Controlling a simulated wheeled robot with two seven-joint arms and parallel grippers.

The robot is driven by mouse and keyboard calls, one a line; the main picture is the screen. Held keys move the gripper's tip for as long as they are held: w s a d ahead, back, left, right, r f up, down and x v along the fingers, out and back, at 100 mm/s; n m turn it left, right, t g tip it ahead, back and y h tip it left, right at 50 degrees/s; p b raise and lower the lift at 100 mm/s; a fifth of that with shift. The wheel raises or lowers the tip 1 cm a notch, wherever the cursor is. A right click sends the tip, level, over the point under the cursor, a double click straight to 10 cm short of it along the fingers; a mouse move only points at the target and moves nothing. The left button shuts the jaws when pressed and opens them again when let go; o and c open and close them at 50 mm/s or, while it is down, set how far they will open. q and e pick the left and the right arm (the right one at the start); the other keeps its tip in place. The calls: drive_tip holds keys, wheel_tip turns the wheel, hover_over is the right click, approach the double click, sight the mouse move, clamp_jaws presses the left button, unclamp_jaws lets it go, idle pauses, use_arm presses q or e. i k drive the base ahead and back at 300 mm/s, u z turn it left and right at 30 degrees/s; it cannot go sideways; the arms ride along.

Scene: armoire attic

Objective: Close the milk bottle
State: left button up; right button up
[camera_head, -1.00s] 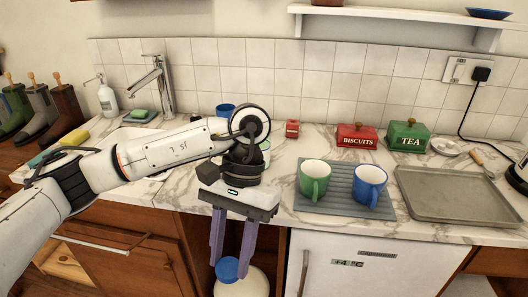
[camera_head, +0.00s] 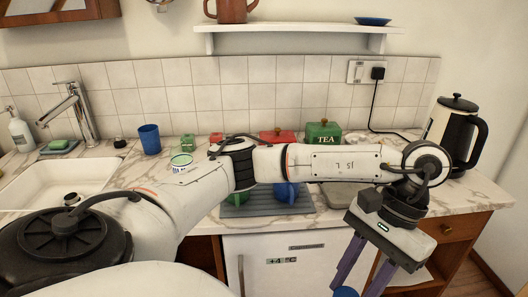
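A blue cap (camera_head: 345,292), apparently the top of the milk bottle, shows at the bottom edge by my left gripper's fingertips. The rest of the bottle is out of the picture. My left gripper (camera_head: 358,280) points down in front of the counter, right of the white fridge door. Its purple fingers are apart, with tips near or below the picture edge. It appears shut on the bottle at the cap, though the contact is cut off. I cannot see whether the cap is fully seated. My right gripper is not in view.
My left arm crosses in front of the marble counter (camera_head: 460,200). A green mug (camera_head: 240,194) and blue mug (camera_head: 285,191) stand on a grey mat, partly hidden. A kettle (camera_head: 455,135) stands at right, the sink (camera_head: 65,185) at left. The fridge door (camera_head: 300,262) is below.

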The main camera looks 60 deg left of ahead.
sight(180, 154)
drive_tip(key=z, duration=0.75)
drive_tip(key=k, duration=1.25)
drive_tip(key=u, duration=2)
